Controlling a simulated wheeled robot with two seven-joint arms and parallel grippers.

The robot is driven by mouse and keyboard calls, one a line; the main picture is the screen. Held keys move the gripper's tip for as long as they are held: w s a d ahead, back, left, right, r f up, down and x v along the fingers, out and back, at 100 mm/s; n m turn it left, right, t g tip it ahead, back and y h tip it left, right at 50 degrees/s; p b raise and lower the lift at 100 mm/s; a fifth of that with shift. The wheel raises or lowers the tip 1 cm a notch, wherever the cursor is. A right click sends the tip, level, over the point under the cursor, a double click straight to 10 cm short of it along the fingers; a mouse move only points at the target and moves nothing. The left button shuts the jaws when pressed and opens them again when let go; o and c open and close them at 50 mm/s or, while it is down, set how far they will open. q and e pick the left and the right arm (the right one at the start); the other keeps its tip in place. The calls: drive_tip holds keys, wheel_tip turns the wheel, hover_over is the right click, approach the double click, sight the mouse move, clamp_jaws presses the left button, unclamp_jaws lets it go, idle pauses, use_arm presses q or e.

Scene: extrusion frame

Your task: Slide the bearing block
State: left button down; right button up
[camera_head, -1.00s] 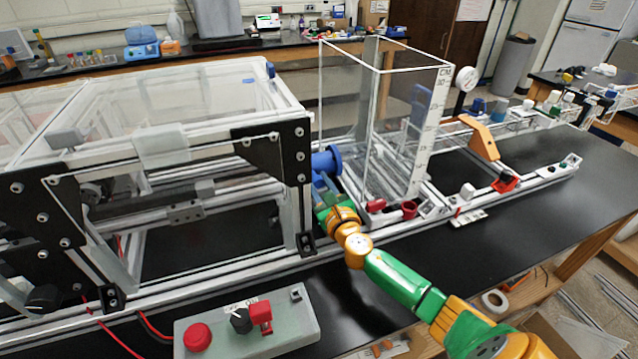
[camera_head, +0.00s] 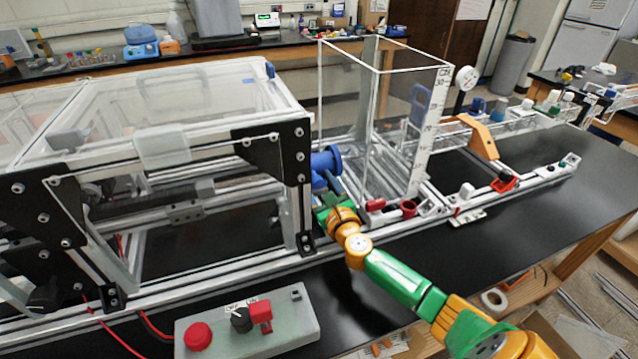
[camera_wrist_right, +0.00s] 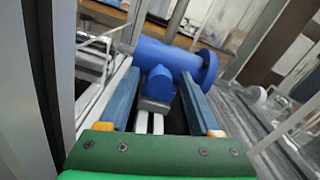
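A blue flanged cylinder (camera_head: 325,161) sits at the right end of the large frame, beside the clear tank. In the right wrist view, the blue cylinder (camera_wrist_right: 172,58) lies across, just beyond my fingertips. A small blue knob (camera_wrist_right: 159,84) on a grey block (camera_wrist_right: 154,104) stands between my fingers. My right gripper (camera_head: 328,181) reaches in from the front. In the wrist view, the right gripper (camera_wrist_right: 158,80) has its fingers apart on either side of the knob, with visible gaps. I cannot tell which part is the bearing block; a grey block (camera_head: 186,213) also sits on a rail inside the frame. My left gripper is out of view.
The clear tank (camera_head: 345,100) stands close right of my gripper, and the frame's upright (camera_head: 302,190) is close left. A control box (camera_head: 290,329) with a red button lies in front.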

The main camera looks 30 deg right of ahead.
drive_tip(key=v, duration=0.7)
drive_tip(key=shift+s, duration=0.1)
idle(0.4)
